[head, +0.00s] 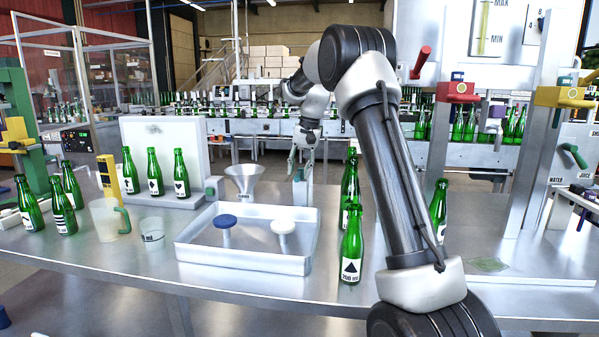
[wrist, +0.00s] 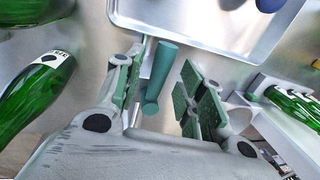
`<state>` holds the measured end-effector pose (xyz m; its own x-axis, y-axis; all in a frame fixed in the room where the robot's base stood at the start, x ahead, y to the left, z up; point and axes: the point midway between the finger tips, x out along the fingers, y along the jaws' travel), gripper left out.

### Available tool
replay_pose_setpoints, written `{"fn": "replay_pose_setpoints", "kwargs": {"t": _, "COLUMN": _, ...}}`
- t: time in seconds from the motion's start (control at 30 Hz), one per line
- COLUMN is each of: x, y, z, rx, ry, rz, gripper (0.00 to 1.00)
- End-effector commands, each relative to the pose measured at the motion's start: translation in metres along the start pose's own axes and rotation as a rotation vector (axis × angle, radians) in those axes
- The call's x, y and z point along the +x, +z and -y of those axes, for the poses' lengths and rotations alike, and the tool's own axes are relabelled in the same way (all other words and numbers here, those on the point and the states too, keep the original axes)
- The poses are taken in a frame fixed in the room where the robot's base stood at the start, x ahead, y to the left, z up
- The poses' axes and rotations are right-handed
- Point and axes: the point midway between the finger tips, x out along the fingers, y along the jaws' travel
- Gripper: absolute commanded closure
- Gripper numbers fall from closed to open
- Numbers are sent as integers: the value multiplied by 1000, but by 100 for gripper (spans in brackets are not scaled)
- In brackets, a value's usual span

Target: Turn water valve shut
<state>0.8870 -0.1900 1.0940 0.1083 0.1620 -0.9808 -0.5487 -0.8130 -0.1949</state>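My gripper (head: 302,163) points down behind the shallow metal tray. In the wrist view my gripper (wrist: 160,78) is open, its green pads apart. A dark green handle (wrist: 161,72) lies between the pads, beside a thin metal rod; I see a gap on its right, and cannot tell if it touches the left pad. In the head view a grey metal post (head: 303,188) stands below my gripper. No label shows on the handle, so I cannot tell whether it is the water valve. A WATER sign (head: 556,180) is at the far right.
The metal tray (head: 245,262) holds a blue-topped stamp-like piece (head: 225,221) and a white-topped one (head: 283,227). Green bottles (head: 351,245) stand right of it. A funnel (head: 244,177) is left of my gripper. A red lever (head: 421,62) sits on the gauge tank. My arm hides part of the table.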

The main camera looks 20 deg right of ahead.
Motion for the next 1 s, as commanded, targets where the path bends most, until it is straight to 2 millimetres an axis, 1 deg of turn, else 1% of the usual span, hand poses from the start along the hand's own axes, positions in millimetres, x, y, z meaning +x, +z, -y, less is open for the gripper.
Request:
{"fn": "replay_pose_setpoints", "kwargs": {"t": 0.1, "x": 9, "y": 0, "z": 0, "rx": -1, "ry": 0, "rz": 0, "gripper": 61}}
{"fn": "replay_pose_setpoints", "kwargs": {"t": 0.37, "x": 11, "y": 0, "z": 0, "rx": -1, "ry": 0, "rz": 0, "gripper": 61}}
{"fn": "replay_pose_setpoints", "kwargs": {"t": 0.4, "x": 11, "y": 0, "z": 0, "rx": -1, "ry": 0, "rz": 0, "gripper": 64}}
{"fn": "replay_pose_setpoints", "kwargs": {"t": 0.47, "x": 11, "y": 0, "z": 0, "rx": -1, "ry": 0, "rz": 0, "gripper": 75}}
{"fn": "replay_pose_setpoints", "kwargs": {"t": 0.5, "x": 11, "y": 0, "z": 0, "rx": -1, "ry": 0, "rz": 0, "gripper": 83}}
{"fn": "replay_pose_setpoints", "kwargs": {"t": 0.6, "x": 11, "y": 0, "z": 0, "rx": -1, "ry": 0, "rz": -1, "gripper": 100}}
{"fn": "replay_pose_setpoints", "kwargs": {"t": 1.0, "x": 10, "y": 0, "z": -1, "rx": -25, "ry": 0, "rz": 4, "gripper": 100}}
